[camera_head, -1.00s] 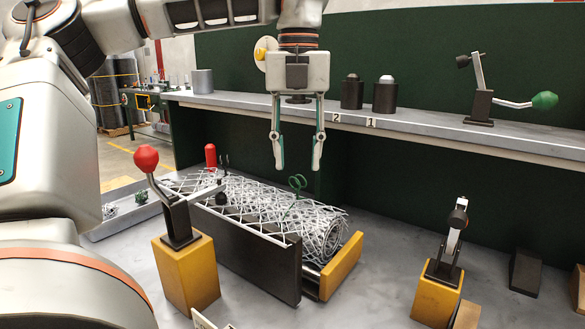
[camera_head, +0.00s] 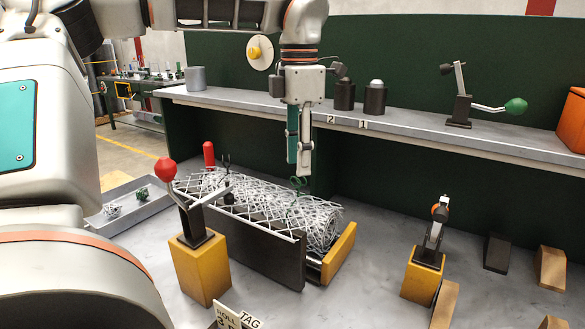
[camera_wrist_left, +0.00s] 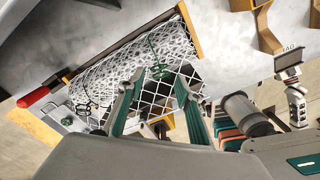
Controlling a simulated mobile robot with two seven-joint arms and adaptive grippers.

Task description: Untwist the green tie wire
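The green tie wire (camera_head: 299,184) stands up in small loops from the top of the rolled chain-link mesh (camera_head: 320,222). In the left wrist view the wire (camera_wrist_left: 155,47) shows against the mesh, just beyond the fingertips. My left gripper (camera_head: 302,172) points down right above the wire in the head view, its fingers seen nearly edge-on. In the wrist view my left gripper (camera_wrist_left: 164,78) has its fingers apart with nothing held between them. Whether a fingertip touches the wire, I cannot tell. My right gripper is not in view.
The mesh lies in a dark-sided trough (camera_head: 265,250) with a yellow end block (camera_head: 340,252). A red-knobbed lever (camera_head: 166,169) on a yellow post stands front left, near my arm. A clamp on another yellow block (camera_head: 422,281) stands to the right. A shelf (camera_head: 400,122) runs behind.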

